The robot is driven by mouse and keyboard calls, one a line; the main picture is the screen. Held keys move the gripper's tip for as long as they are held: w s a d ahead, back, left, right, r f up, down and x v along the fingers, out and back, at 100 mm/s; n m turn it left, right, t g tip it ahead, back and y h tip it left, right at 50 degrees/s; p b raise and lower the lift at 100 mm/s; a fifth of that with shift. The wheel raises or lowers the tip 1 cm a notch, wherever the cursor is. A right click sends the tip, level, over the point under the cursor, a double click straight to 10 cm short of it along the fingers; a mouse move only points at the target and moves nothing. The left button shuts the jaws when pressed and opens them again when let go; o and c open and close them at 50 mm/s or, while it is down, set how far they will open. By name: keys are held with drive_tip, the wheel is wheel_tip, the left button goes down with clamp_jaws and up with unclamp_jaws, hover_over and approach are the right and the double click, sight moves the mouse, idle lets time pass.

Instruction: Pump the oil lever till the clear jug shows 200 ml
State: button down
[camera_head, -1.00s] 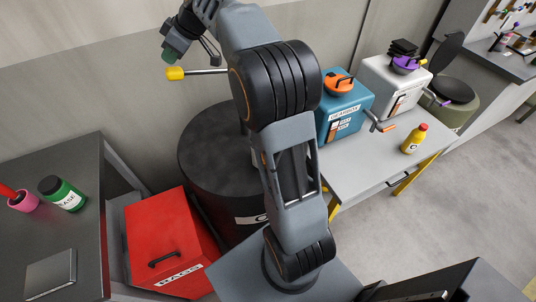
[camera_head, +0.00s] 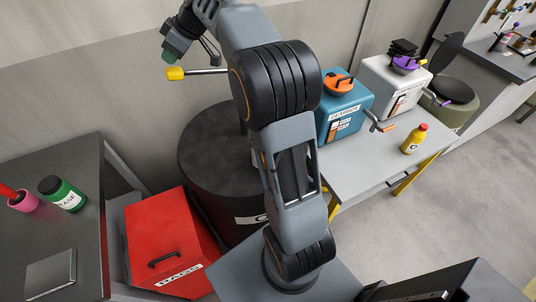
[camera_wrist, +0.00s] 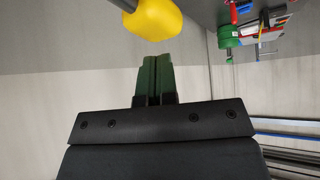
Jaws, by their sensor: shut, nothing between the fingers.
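The oil lever is a grey rod with a yellow grip (camera_head: 175,73), sticking out to the left above a dark drum (camera_head: 212,160). In the wrist view the yellow grip (camera_wrist: 153,17) is at the top edge, just beyond my fingertips. My gripper (camera_head: 169,56) is just above the grip in the head view. Its green fingers also show in the wrist view (camera_wrist: 157,62), shut together with nothing between them. I cannot tell whether they touch the grip. My arm hides part of the drum and the lever's root. The clear jug is not visible in these frames.
A red bin (camera_head: 170,245) stands at the drum's front left. A dark bench (camera_head: 80,225) on the left holds a green jar (camera_head: 62,194) and a pink cup. On the right, a table (camera_head: 350,172) carries a blue box (camera_head: 343,105), a white box and a yellow bottle (camera_head: 414,139).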

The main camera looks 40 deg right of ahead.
drive_tip(key=shift+f, duration=0.2)
idle(0.4)
drive_tip(key=shift+f+b, duration=1.05)
drive_tip(key=shift+b, duration=0.15)
drive_tip(key=shift+r+p, duration=0.9)
drive_tip(key=shift+r, duration=0.35)
drive_tip(key=shift+r+p, duration=1.85)
drive_tip(key=shift+r, duration=0.7)
